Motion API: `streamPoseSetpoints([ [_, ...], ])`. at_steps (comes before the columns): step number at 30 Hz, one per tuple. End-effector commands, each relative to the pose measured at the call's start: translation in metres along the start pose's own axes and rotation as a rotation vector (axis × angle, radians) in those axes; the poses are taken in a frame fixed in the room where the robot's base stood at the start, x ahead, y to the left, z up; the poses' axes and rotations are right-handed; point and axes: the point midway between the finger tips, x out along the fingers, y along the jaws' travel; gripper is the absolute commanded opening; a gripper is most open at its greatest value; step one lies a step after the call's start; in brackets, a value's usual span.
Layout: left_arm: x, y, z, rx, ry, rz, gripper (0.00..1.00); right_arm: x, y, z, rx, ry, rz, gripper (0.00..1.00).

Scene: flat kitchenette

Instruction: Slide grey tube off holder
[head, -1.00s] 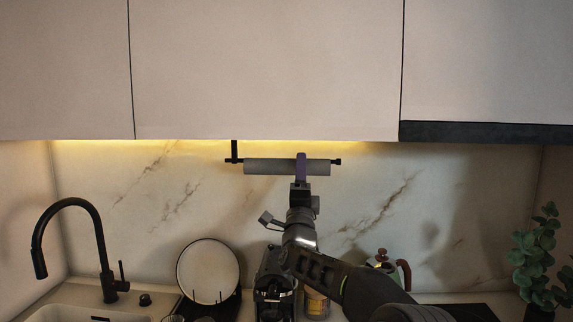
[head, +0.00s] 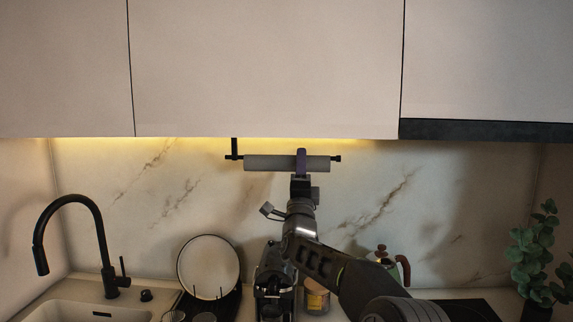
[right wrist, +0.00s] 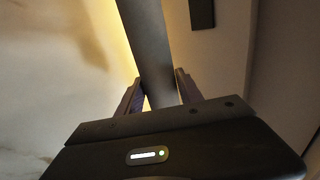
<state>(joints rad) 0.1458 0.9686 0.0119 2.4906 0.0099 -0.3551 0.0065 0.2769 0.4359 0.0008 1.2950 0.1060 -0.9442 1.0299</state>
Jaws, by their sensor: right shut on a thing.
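The grey tube (head: 270,163) lies level on the black holder (head: 235,150), which hangs under the upper cabinet. The holder's arm drops at the tube's left end, and its rod tip (head: 338,159) sticks out past the right end. My right gripper (head: 301,160) is shut on the tube right of its middle, coming from below. In the right wrist view the tube (right wrist: 148,45) runs between the two fingers (right wrist: 155,92). The rod inside the tube is hidden. My left gripper is not in clear view.
The upper cabinet (head: 265,70) is just above the tube. Below are a black tap (head: 75,205), a white plate (head: 208,266) in a rack, a jar (head: 316,297), a kettle (head: 390,262) and a plant (head: 540,250). The wall right of the rod is clear.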

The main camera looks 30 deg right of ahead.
Motion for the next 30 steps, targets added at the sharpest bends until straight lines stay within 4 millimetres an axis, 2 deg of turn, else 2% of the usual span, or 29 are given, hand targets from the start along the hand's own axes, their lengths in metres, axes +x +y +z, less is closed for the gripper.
streamPoseSetpoints([
  [1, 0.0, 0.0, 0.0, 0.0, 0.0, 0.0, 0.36, 0.0, 0.0, 0.0, 0.0, 0.0, 0.0, 0.34],
  [9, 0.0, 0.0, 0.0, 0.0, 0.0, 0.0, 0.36, 0.0, 0.0, 0.0, 0.0, 0.0, 0.0, 0.13],
  [17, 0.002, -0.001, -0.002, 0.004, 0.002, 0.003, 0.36, -0.001, 0.006, -0.003, -0.003, 0.004, 0.001, 0.13],
  [23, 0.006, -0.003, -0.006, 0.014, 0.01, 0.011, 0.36, -0.005, 0.029, -0.015, -0.015, 0.017, 0.009, 0.11],
  [25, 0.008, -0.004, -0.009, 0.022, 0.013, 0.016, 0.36, -0.007, 0.041, -0.021, -0.02, 0.024, 0.014, 0.16],
  [26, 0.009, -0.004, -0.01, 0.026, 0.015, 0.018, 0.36, -0.009, 0.047, -0.024, -0.022, 0.027, 0.016, 0.21],
  [28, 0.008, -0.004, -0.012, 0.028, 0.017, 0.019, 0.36, -0.009, 0.048, -0.016, -0.02, 0.025, 0.018, 0.41],
  [30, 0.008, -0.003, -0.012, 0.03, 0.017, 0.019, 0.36, -0.01, 0.048, -0.005, -0.021, 0.025, 0.02, 0.52],
])
